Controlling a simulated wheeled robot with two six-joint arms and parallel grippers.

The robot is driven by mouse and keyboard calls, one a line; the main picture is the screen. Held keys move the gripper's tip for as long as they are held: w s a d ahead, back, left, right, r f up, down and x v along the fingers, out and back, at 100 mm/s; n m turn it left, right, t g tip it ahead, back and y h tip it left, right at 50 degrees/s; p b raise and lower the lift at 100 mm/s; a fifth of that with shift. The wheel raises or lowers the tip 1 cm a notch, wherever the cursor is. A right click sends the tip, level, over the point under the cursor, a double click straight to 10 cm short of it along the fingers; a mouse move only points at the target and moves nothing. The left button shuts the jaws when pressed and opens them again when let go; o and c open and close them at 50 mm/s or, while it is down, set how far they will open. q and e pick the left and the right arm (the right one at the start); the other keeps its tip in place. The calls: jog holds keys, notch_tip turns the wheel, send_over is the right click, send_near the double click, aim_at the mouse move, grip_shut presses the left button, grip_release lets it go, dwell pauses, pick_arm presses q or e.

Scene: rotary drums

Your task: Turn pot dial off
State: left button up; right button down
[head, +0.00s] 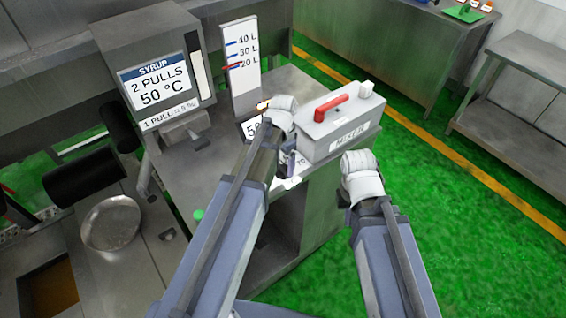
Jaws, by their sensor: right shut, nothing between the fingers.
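I cannot make out the pot dial in the head view. A small display reading "5" (249,128) stands at the foot of the gauge, partly hidden by my left arm. My left gripper (287,163) is beside the left end of the grey mixer box; its fingertips are mostly hidden and I cannot tell if they touch anything.
The mixer box (340,128) has a red lever (331,107) on top. A syrup dispenser (153,80) and a litre gauge (241,68) stand behind to the left. A round metal pan (111,223) and black rollers (84,178) are at left. Green floor (470,230) is clear at right.

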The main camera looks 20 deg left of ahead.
pick_arm(q)
jog(key=c, duration=1)
jog(key=shift+o, duration=0.2)
jog(key=shift+n, duration=0.3)
jog(key=n, duration=0.3)
jog(key=shift+n, duration=0.3)
jog(key=n, duration=0.4)
jog(key=shift+s+n, duration=0.1)
jog(key=shift+n, duration=0.2)
jog(key=n, duration=0.4)
jog(key=shift+s+n, duration=0.1)
jog(key=shift+n, duration=2.4)
